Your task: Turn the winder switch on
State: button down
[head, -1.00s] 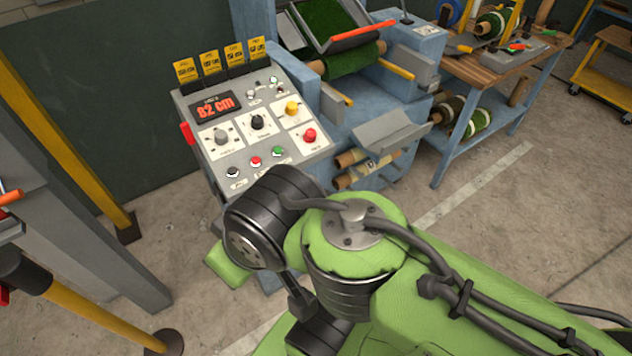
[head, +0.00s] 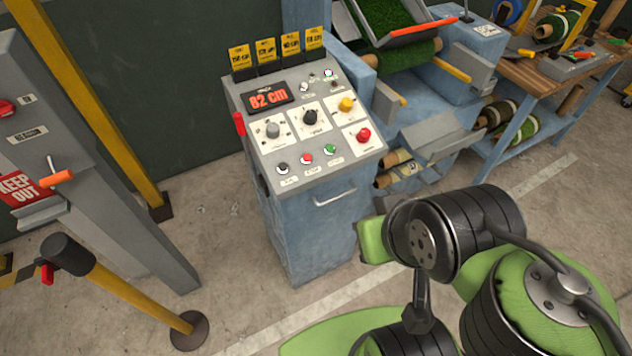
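The grey sloped control panel (head: 258,154) faces me on top of a blue cabinet. It carries a grey knob (head: 272,129), a black knob (head: 310,117), a yellow knob (head: 346,104) and a red knob (head: 364,134). Small toggles (head: 312,77) and white round parts sit near its upper right edge. Black, red (head: 306,159) and green (head: 330,149) buttons line the front. A red lever (head: 239,123) sticks out at its left side. The labels are too small to read, so I cannot tell which control is the winder switch. My gripper is not visible; only my green arm shows.
The display (head: 268,98) reads 82 cm. A grey post with an orange handle (head: 57,178) and a yellow barrier pole (head: 130,292) stand at left. A blue turf machine (head: 425,120) and a workbench (head: 545,75) stand right.

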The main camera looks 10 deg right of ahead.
aim_at(363, 136)
jog(key=i+l, duration=0.35)
jog(key=i+l+z, duration=0.15)
jog(key=i+l, duration=0.15)
jog(key=i, duration=0.25)
